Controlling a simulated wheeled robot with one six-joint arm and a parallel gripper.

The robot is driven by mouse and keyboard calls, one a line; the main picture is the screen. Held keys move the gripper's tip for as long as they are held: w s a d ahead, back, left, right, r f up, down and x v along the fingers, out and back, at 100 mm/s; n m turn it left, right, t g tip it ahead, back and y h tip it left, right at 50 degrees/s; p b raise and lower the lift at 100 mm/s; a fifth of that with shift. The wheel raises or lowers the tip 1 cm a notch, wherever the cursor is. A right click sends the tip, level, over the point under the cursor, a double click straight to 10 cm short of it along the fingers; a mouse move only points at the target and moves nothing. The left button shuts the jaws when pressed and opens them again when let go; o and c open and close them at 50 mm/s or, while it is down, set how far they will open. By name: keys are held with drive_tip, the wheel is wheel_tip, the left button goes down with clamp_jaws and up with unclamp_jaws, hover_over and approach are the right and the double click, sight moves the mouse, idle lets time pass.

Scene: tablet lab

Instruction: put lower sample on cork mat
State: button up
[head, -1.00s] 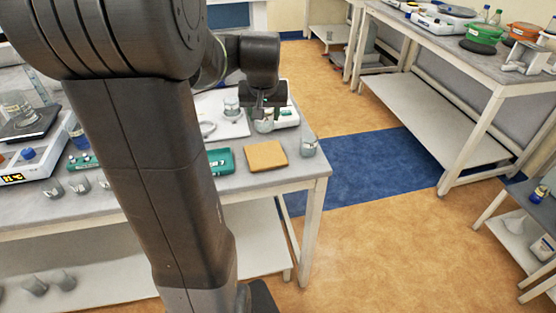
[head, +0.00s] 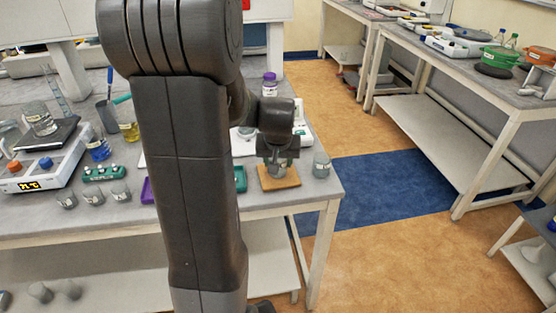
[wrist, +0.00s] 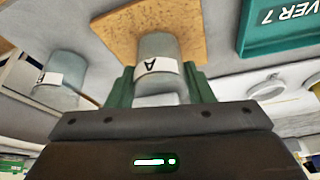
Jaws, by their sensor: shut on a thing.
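My gripper (head: 277,160) is over the cork mat (head: 292,183) near the table's front right corner. It is shut on a grey cylindrical sample (wrist: 157,50) with a white label marked "A". In the wrist view the sample stands between my green fingers, its far end against the cork mat (wrist: 112,25). In the head view the sample (head: 275,172) is partly hidden by my gripper. I cannot tell whether its base touches the mat or is just above it.
A similar grey cup (head: 321,165) stands right of the mat, close to the table edge. A green tray (head: 240,179) lies just left of the mat. A purple-capped bottle (head: 269,85) stands behind. My arm hides the table's middle.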

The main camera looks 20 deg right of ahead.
drive_tip(key=o, duration=1)
drive_tip(key=shift+r, duration=0.35)
drive_tip(key=v, duration=1.1)
drive_tip(key=shift+s+r, duration=0.2)
drive_tip(key=shift+r, duration=0.05)
drive_tip(key=shift+a, duration=0.1)
drive_tip(key=x, duration=1.2)
drive_tip(key=shift+w+r, duration=0.1)
drive_tip(key=shift+r, duration=0.85)
